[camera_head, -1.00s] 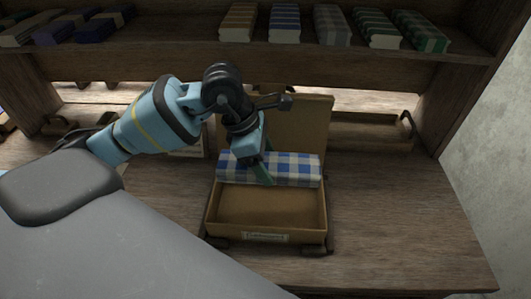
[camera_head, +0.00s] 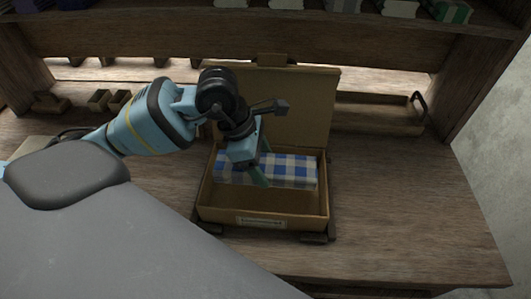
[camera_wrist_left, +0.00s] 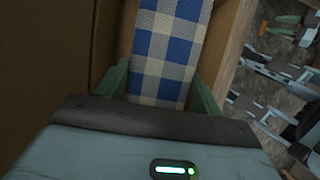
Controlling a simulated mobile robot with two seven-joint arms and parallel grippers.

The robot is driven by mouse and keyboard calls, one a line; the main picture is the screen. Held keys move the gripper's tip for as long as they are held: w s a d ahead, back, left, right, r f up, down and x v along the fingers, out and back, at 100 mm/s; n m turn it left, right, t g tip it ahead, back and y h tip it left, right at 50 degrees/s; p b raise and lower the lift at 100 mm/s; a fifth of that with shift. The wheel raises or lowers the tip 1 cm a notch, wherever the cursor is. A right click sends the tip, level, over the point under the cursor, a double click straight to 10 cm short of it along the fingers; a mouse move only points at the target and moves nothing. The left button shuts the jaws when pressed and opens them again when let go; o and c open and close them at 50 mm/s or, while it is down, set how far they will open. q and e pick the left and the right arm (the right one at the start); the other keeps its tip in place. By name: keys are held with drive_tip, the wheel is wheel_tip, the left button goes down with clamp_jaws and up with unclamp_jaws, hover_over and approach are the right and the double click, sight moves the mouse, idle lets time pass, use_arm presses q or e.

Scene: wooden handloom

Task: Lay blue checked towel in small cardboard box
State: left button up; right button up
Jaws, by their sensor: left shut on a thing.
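The blue checked towel (camera_head: 290,170), folded into a long bundle, is inside the small cardboard box (camera_head: 265,221), along its back side below the raised lid (camera_head: 300,105). My left gripper (camera_head: 259,177) reaches down into the box from above and is shut on the towel near its middle. In the left wrist view the towel (camera_wrist_left: 166,55) lies between the two green fingers (camera_wrist_left: 160,92). The gripper hides part of the towel, and I cannot tell whether the towel touches the box floor. My right gripper is not in view.
The box stands on a wooden loom surface (camera_head: 400,215) with free room to its right. A long wooden tray (camera_head: 380,113) lies behind at the right. Small wooden blocks (camera_head: 108,99) are at the left, and a shelf with folded cloths is above.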

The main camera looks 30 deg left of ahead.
use_arm(q)
wheel_tip(320, 180, down, 2)
drive_tip(key=shift+f+b, duration=0.15)
drive_tip(key=shift+b, duration=0.3)
drive_tip(key=shift+f+b, duration=0.85)
drive_tip(key=shift+f, duration=0.9)
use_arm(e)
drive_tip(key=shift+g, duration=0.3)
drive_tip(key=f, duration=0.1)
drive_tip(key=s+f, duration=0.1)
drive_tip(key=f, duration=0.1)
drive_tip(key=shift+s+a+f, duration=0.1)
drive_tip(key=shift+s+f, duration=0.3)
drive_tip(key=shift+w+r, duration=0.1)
use_arm(q)
drive_tip(key=o, duration=1)
drive_tip(key=shift+c, duration=0.2)
drive_tip(key=shift+o, duration=0.7)
drive_tip(key=shift+v, duration=3.95)
